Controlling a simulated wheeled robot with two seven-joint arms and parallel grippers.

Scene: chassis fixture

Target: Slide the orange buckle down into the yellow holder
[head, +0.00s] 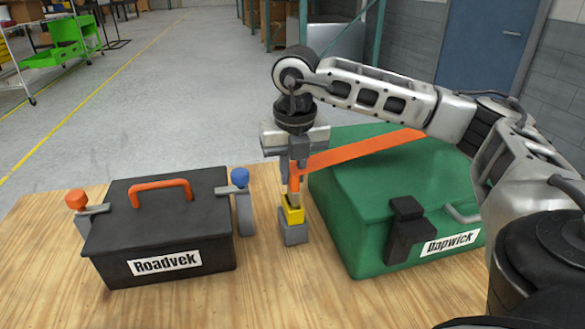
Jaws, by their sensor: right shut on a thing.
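My right gripper (297,160) comes down from above and is shut on the orange buckle (294,184). The buckle hangs upright below the fingers, and its upper part is hidden by them. An orange strap (365,151) runs from it to the right, over the green box. The yellow holder (292,213) stands on a grey block (294,234) on the table, directly under the buckle. The buckle's lower end meets the top of the holder in the picture; I cannot tell how far it is inside. My left gripper is not in view.
A black Roadvek box (185,231) with an orange handle, a red knob (76,198) and a blue knob (239,177) stands left of the holder. A green Dapwick box (350,205) with a black latch (404,229) stands close on the right. The wooden table (270,300) is clear in front.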

